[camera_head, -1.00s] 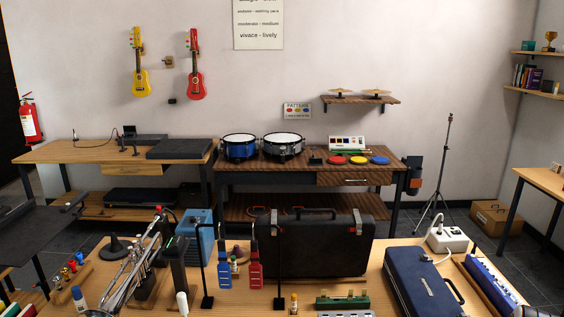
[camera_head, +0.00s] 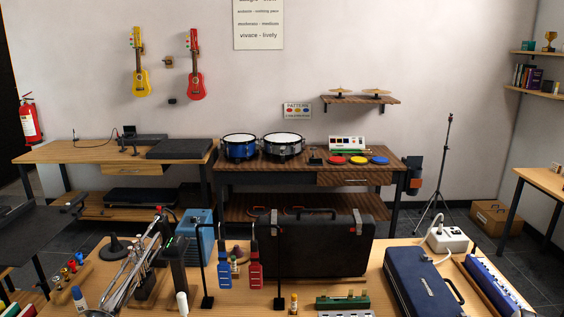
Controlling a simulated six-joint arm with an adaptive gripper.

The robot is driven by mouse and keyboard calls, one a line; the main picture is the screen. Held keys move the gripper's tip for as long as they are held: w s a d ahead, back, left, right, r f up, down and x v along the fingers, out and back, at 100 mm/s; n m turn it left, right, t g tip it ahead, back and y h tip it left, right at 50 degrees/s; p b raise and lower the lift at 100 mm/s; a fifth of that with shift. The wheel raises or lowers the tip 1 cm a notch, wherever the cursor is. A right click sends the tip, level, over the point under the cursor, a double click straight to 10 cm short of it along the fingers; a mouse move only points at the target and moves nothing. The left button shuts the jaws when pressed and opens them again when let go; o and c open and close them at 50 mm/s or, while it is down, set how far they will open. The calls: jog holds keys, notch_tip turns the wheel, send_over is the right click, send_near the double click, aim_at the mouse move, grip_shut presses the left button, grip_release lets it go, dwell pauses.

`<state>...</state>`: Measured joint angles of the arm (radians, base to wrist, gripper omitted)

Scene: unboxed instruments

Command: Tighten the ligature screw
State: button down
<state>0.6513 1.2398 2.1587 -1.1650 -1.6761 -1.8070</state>
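I cannot make out a ligature or its screw in this view. A small upright piece with a pale middle (camera_head: 235,266) stands on the near table between a blue hanging piece (camera_head: 224,270) and a red hanging piece (camera_head: 255,272); it is too small to name. A silver trumpet (camera_head: 135,268) rests tilted on a stand at the left of the near table. My gripper is not in view.
The near wooden table (camera_head: 385,287) is crowded. It holds a large black case (camera_head: 318,247), a dark blue case (camera_head: 420,282), a white power box (camera_head: 447,239), a long blue instrument (camera_head: 492,284) and a green-topped piece (camera_head: 342,302). Drums (camera_head: 284,144) stand on the bench behind.

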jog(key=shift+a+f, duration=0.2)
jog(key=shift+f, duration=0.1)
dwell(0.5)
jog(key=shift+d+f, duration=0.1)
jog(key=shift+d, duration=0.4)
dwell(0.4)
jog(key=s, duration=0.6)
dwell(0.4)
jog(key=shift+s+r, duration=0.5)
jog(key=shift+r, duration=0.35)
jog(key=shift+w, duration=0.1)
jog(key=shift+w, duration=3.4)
